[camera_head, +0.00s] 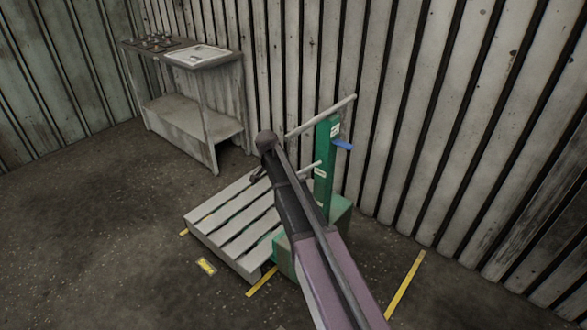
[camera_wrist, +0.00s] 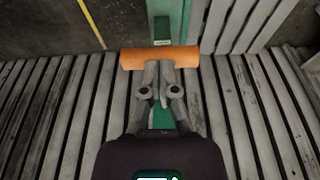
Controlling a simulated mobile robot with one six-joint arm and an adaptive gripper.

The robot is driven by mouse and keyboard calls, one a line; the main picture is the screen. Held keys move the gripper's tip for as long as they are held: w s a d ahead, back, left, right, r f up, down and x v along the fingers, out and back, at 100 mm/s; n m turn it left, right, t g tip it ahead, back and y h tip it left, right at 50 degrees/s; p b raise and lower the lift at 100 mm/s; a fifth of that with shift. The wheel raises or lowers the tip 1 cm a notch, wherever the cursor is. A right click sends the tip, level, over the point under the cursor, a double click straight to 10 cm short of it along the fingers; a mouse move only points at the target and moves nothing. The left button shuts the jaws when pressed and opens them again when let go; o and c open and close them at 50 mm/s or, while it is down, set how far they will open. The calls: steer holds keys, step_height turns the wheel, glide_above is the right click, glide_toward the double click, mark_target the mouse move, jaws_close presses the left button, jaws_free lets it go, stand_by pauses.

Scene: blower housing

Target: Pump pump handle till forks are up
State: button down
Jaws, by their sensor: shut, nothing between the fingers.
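A green lift column (camera_head: 323,185) stands against the wall, with grey bars and a blue lever (camera_head: 342,144) on it. A wooden pallet (camera_head: 225,222) lies low at its foot. The forks cannot be made out, so their height is unclear. In the wrist view, an orange cylinder (camera_wrist: 135,58), which looks like the pump handle's grip, lies crosswise at the fingertips of my gripper (camera_wrist: 159,72). My gripper is shut and empty, with its tips close to or against the cylinder; I cannot tell which. The green column (camera_wrist: 172,14) shows beyond. My arm hides the cylinder in the head view.
A metal table (camera_head: 190,118) with a sink-like top stands at the back left. Ribbed wall panels (camera_head: 440,120) rise close behind the lift. Yellow floor marks (camera_head: 405,285) lie around it. Open floor (camera_head: 90,250) is at the left.

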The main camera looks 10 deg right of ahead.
steer(key=shift+w+d+p+v, duration=0.1)
steer(key=shift+d+p+v, duration=0.05)
steer(key=shift+p+v, duration=0.65)
steer(key=shift+w+d+p+v, duration=0.2)
steer(key=shift+p+v, duration=0.4)
steer(key=shift+v, duration=0.35)
steer(key=shift+r, duration=0.1)
steer(key=p+v, duration=0.3)
steer(key=d+p+v, duration=0.1)
steer(key=p+v, duration=0.1)
steer(key=shift+w, duration=0.3)
steer(key=shift+s, duration=0.1)
steer(key=s+r+n+g+y+p, duration=0.1)
steer(key=s+n, duration=0.9)
steer(key=s, duration=1.8)
steer(key=shift+s+d+r+n+g+y+p, duration=0.35)
steer(key=shift+r+y+p, duration=0.25)
steer(key=shift+r+p, duration=0.5)
steer(key=shift+w+f, duration=0.1)
steer(key=shift+f, duration=0.05)
